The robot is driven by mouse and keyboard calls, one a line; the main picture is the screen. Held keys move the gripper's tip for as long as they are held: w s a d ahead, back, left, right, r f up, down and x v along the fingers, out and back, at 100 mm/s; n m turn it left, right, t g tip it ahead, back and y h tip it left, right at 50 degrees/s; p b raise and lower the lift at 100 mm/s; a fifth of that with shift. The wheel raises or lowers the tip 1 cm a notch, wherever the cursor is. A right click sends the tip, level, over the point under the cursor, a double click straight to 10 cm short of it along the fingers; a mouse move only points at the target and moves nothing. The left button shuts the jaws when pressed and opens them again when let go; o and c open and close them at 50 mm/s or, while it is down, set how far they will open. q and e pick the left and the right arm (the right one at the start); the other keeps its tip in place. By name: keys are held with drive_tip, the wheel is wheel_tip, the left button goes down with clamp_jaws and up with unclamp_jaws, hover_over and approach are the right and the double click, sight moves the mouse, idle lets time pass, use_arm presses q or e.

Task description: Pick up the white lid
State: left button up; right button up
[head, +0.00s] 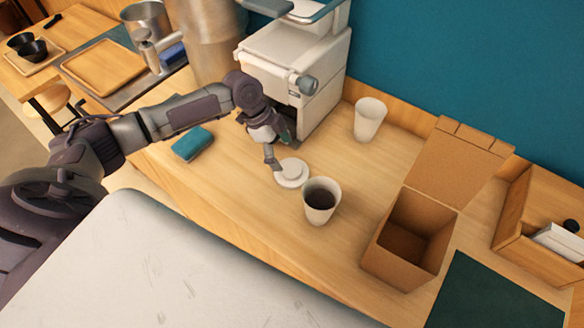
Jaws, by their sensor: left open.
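The white lid (293,174) lies flat on the wooden counter, just behind and left of a white cup (321,200) with dark contents. My left gripper (276,156) reaches down from the left and hangs at the lid's back left side. Its jaws are open; one finger shows close to the lid's left edge, and I cannot tell whether it touches. The other finger is partly hidden. My right gripper is not in view.
A white machine (294,70) stands right behind my left gripper. A second white cup (369,119) stands at the back. An open cardboard box (418,235) is on the right, a dark green mat (490,298) in front. A teal sponge-like block (192,144) lies left.

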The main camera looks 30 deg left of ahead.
sight(291, 168)
use_arm(q)
drive_tip(key=shift+d+f, duration=0.15)
drive_tip(key=shift+f, duration=0.05)
drive_tip(key=p+x, duration=0.1)
drive_tip(key=x, duration=0.1)
drive_tip(key=p+x, duration=0.1)
drive_tip(key=x, duration=0.1)
drive_tip(key=shift+s+d, duration=0.2)
drive_tip(key=shift+d, duration=0.15)
drive_tip(key=shift+w+f, duration=0.1)
drive_tip(key=shift+f, duration=0.2)
drive_tip(key=shift+c, duration=0.5)
drive_tip(key=c, duration=0.7)
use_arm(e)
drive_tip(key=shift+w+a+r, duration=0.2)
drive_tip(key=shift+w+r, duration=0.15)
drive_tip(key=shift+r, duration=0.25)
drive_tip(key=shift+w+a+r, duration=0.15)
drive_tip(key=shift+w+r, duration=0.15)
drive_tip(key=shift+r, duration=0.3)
